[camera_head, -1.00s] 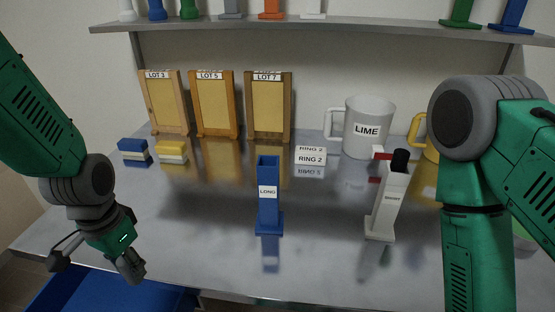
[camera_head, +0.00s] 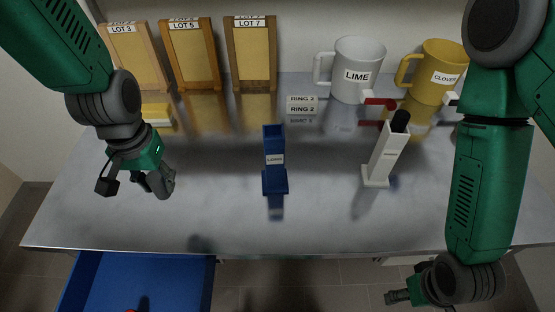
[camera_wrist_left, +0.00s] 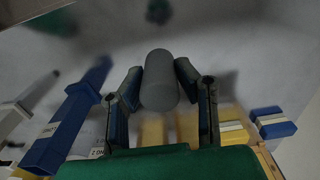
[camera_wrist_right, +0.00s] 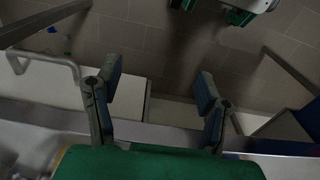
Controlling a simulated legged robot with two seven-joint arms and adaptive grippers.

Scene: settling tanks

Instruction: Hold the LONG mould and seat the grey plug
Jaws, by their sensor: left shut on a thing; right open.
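The blue LONG mould (camera_head: 274,160) stands upright on its square foot, mid-table, with an open top and a white label. It also shows at the left of the left wrist view (camera_wrist_left: 68,125). My left gripper (camera_head: 134,184) is shut on the grey plug (camera_wrist_left: 159,82), a rounded cylinder between its fingers. The gripper is left of the mould and apart from it. My right gripper (camera_head: 398,297) is open and empty, low in front of the table's front edge. In the right wrist view its fingers (camera_wrist_right: 155,95) are spread over the floor.
A white mould (camera_head: 385,155) with a black plug (camera_head: 400,120) in its top stands right of the LONG one. The LIME mug (camera_head: 358,72), yellow CLOVER mug (camera_head: 437,75), RING 2 block (camera_head: 302,105) and LOT boards (camera_head: 253,55) stand behind. A blue bin (camera_head: 150,280) is below the front edge.

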